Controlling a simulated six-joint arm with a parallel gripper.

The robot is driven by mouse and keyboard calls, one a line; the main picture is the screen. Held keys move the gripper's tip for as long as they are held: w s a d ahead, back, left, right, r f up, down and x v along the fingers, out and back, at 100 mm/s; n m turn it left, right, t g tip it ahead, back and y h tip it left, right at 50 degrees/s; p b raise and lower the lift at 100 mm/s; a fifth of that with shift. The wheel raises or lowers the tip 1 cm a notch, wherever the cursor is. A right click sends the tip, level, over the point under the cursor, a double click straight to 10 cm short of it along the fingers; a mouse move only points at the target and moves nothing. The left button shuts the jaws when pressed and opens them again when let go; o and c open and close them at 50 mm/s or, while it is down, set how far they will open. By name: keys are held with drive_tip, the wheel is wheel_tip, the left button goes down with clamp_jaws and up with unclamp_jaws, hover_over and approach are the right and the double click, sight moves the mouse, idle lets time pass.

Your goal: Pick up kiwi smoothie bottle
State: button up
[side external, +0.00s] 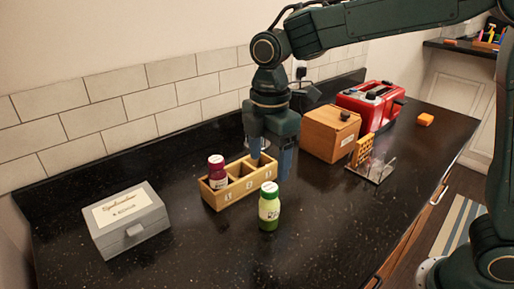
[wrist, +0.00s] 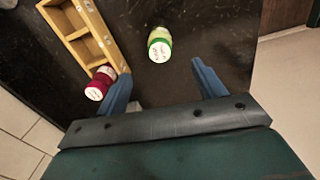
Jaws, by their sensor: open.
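The kiwi smoothie bottle (side external: 269,207), green with a pale upper part and a white-and-green cap, stands upright on the black counter in front of the wooden holder. In the wrist view the bottle (wrist: 159,45) shows from above, beyond the fingertips and between their lines. My gripper (side external: 271,160) is open, with blue fingers pointing down, above and behind the bottle near the right end of the holder. The open fingers also show in the wrist view (wrist: 158,78) with nothing between them.
The wooden holder (side external: 217,201) has a dark red bottle (side external: 216,168) in its left compartment. A grey box (side external: 127,222) stands at left. A wooden bread box (side external: 329,133), red toaster (side external: 366,104) and toast rack (side external: 371,172) stand at right. The front counter is clear.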

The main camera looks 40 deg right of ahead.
sight(269, 187)
drive_tip(key=shift+f, duration=2.4)
drive_tip(key=shift+f, duration=0.1)
drive_tip(key=shift+d+f, duration=0.2)
drive_tip(key=shift+f, duration=2.3)
drive_tip(key=c, duration=1.2)
drive_tip(key=shift+r, duration=0.1)
wheel_tip(269, 187, up, 20)
